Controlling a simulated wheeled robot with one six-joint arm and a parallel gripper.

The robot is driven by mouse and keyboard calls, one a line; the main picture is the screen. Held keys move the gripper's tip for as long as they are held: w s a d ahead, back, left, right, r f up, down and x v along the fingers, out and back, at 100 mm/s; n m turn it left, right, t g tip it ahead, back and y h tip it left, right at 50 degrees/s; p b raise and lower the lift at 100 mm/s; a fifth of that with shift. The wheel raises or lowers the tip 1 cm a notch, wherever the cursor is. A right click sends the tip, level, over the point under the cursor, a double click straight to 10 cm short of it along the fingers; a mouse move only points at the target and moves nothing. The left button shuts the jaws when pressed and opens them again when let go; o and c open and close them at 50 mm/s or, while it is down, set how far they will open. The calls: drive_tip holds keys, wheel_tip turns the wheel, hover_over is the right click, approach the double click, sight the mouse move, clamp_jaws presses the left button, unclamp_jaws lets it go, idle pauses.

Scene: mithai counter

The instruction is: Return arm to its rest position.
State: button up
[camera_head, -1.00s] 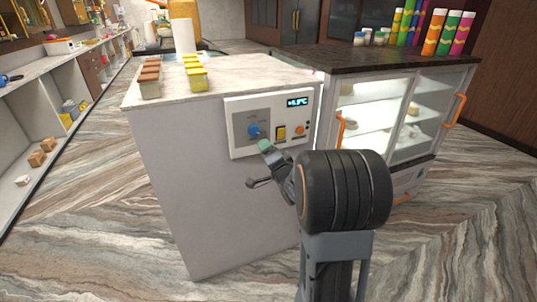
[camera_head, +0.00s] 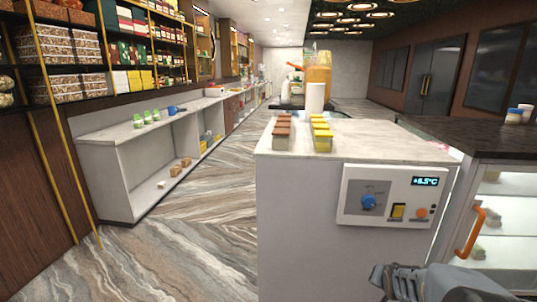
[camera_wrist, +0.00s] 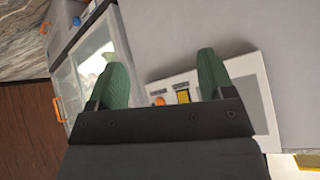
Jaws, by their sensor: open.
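My gripper (camera_wrist: 163,80) shows in the wrist view with its two green fingers apart and nothing between them. Beyond the fingers, the white control panel (camera_wrist: 245,82) with its yellow switch (camera_wrist: 183,96) appears turned in the picture, apart from the fingers as far as I can tell. In the head view, only a grey part of my arm shows at the lower right, below the control panel (camera_head: 350,210); the fingertips are out of frame. The panel carries a blue knob (camera_head: 368,202), a yellow switch (camera_head: 397,211) and a lit temperature display (camera_head: 425,182).
A counter (camera_head: 375,148) carries brown sweets (camera_head: 282,136) and yellow sweets (camera_head: 322,135). A glass display case (camera_head: 500,215) with an orange handle (camera_head: 470,232) stands at right. Low shelves (camera_head: 110,180) line the left. The floor (camera_head: 185,240) between is clear.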

drive_tip(key=s+a+r+n+g+y+p, duration=0.3)
drive_tip(key=s+a+r+n+p, duration=0.4)
drive_tip(key=s+a+r, duration=0.7)
drive_tip(key=a, duration=0.2)
drive_tip(key=shift+s+a+r+n+g, duration=0.15)
drive_tip(key=shift+a+r+n+g, duration=0.15)
drive_tip(key=shift+r+g, duration=0.1)
